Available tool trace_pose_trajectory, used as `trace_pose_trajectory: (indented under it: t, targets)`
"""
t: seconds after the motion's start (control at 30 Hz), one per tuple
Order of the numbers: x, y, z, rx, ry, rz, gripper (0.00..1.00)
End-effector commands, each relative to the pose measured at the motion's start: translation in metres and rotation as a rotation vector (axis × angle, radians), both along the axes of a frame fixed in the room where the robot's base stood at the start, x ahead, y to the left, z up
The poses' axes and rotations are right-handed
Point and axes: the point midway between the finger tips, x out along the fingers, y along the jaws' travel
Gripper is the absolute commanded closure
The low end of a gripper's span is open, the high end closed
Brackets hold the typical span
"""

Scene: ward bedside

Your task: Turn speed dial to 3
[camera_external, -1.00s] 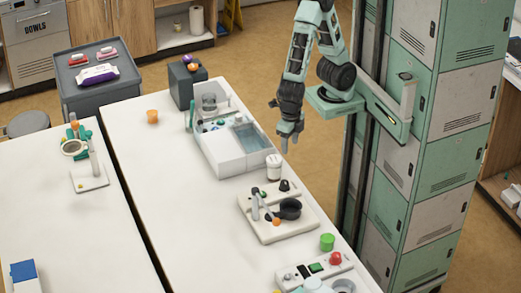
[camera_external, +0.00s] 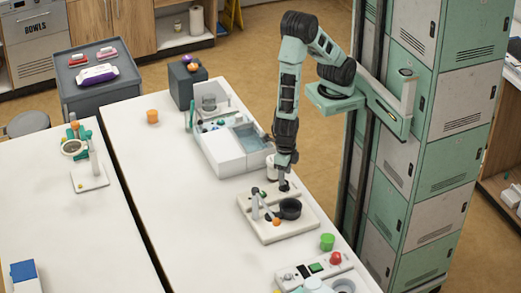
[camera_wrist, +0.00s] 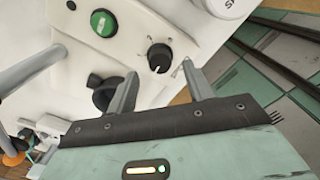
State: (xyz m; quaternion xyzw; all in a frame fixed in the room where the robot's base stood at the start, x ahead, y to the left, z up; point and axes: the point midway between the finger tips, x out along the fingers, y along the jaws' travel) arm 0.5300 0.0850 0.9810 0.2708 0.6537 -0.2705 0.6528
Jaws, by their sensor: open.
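The speed dial (camera_wrist: 160,55) is a small black knob with a light pointer mark, on a white device (camera_external: 282,231) with a post and a black round pan-like part (camera_external: 289,208). The setting numbers are too small to read. My gripper (camera_wrist: 158,69) is open, with one finger on each side of the dial as the wrist view shows it. I cannot tell whether the fingers touch the dial. In the external view my gripper (camera_external: 284,186) is just above the device's back right corner and hides most of the dial.
A green switch (camera_wrist: 103,22) is beside the dial on the same device. A white lidded jar (camera_external: 272,173) stands close behind my gripper. The table's left part (camera_external: 180,200) is clear.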

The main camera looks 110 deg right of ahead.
Motion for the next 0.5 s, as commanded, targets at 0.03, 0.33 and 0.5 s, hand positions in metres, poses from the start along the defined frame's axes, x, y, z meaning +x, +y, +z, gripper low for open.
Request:
trace_pose_trajectory:
  t: [0.03,0.33,0.5]
  targets:
    - [-0.001,0.000,-0.009,-0.003,0.003,0.002,0.48]
    - [-0.001,0.000,-0.035,-0.001,0.001,0.000,0.48]
    - [0.000,0.000,-0.037,0.001,-0.001,0.000,0.48]
